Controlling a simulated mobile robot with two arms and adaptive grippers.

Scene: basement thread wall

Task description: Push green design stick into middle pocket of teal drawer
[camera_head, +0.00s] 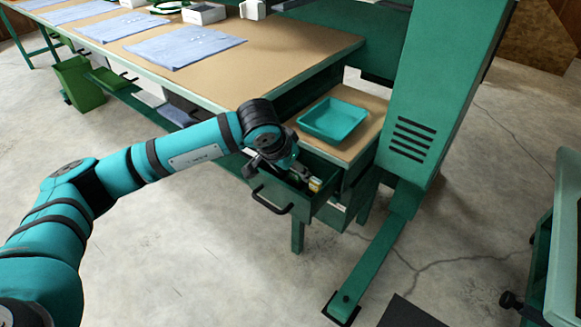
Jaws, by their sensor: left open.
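The teal drawer (270,204) is pulled out below the small side table, its dark handle facing the front left. My left gripper (278,169) is over the open drawer, pointing down, with its dark fingers apart. A small light and yellowish piece (316,184) shows inside the drawer, to the right of the gripper. I cannot tell whether it is part of the green design stick. The drawer's pockets are mostly hidden by the gripper and too small to make out. My right gripper is not in view.
An empty teal tray (333,121) sits on the side table. A long worktable (280,50) with blue cloths (184,46) runs to the upper left. A green machine column (433,90) stands at the right, its foot bar reaching forward. The concrete floor in front is mostly clear.

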